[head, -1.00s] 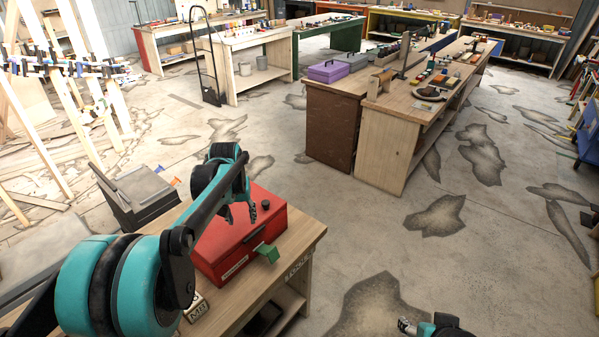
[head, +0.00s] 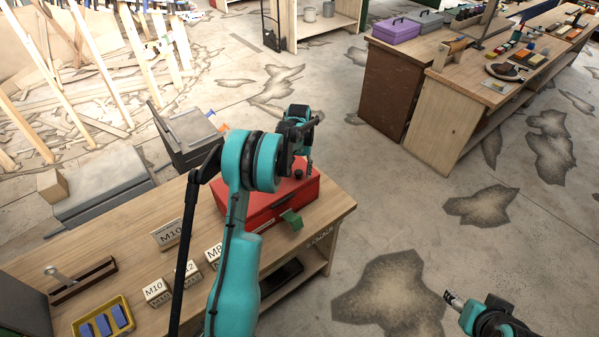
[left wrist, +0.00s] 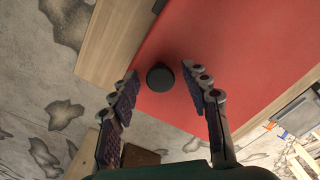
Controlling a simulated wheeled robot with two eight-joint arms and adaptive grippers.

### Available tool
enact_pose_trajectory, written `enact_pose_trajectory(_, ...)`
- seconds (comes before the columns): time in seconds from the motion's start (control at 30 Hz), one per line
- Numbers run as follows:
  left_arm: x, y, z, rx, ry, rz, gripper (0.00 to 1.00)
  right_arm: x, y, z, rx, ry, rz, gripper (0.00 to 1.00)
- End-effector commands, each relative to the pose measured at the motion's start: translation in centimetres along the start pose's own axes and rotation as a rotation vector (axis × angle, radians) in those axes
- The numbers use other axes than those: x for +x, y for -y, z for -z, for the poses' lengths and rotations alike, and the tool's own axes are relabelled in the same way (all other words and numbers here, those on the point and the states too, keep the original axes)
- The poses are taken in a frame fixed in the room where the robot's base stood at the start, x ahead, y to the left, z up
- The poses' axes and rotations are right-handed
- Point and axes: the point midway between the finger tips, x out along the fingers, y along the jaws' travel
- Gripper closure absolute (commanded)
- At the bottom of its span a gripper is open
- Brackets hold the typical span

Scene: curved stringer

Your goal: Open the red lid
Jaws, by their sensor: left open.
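A red box (head: 262,200) stands on the wooden workbench with its red lid (left wrist: 235,70) down. A round black knob (head: 298,174) sits on top of the lid, and a green block (head: 291,220) is on its front side. My left gripper (head: 309,160) is above the lid near the knob. In the left wrist view my left gripper (left wrist: 165,88) is open and empty, with the black knob (left wrist: 160,77) just beyond and between its fingertips. My right gripper (head: 453,300) is at the lower right, away from the bench; its jaws are not clear.
Blocks marked M8 and M10 (head: 157,291), a yellow tray (head: 104,320) with blue pieces and a wooden holder (head: 82,280) are on the workbench (head: 130,255). A dark grey box (head: 190,138) stands behind it. Another bench (head: 440,120) is at right; floor between is clear.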

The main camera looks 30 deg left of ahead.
Motion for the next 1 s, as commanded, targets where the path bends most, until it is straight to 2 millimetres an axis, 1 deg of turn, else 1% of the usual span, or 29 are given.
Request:
enact_pose_trajectory(0.1,0.6,0.0,0.0,0.0,0.0,0.0,0.53,0.0,0.0,0.0,0.0,0.0,0.0,0.42)
enact_pose_trajectory(0.33,0.6,0.0,0.0,0.0,0.0,0.0,0.53,0.0,0.0,0.0,0.0,0.0,0.0,0.42)
enact_pose_trajectory(0.37,0.6,0.0,0.0,0.0,0.0,0.0,0.58,0.0,0.0,0.0,0.0,0.0,0.0,0.42)
enact_pose_trajectory(0.4,0.6,0.0,0.0,0.0,0.0,0.0,0.69,0.0,0.0,0.0,0.0,0.0,0.0,0.42)
enact_pose_trajectory(0.47,0.6,0.0,0.0,0.0,0.0,0.0,0.85,0.0,0.0,0.0,0.0,0.0,0.0,0.42)
enact_pose_trajectory(0.5,0.6,0.0,0.0,0.0,0.0,0.0,0.95,0.0,0.0,0.0,0.0,0.0,0.0,0.42)
enact_pose_trajectory(0.53,0.6,0.0,0.0,0.0,0.0,0.0,1.0,0.0,0.0,0.0,0.0,0.0,0.0,0.42)
enact_pose_trajectory(0.77,0.5,0.0,0.0,0.0,0.0,0.0,1.0,0.0,0.0,0.0,0.0,0.0,0.0,0.42)
enact_pose_trajectory(0.87,0.1,0.1,0.1,0.0,0.0,0.0,1.0,-0.1,0.0,0.1,0.0,0.0,0.0,0.42)
enact_pose_trajectory(1.0,-0.9,0.4,0.4,0.0,-0.002,0.0,1.0,-0.2,0.0,0.2,0.0,0.0,0.0,0.42)
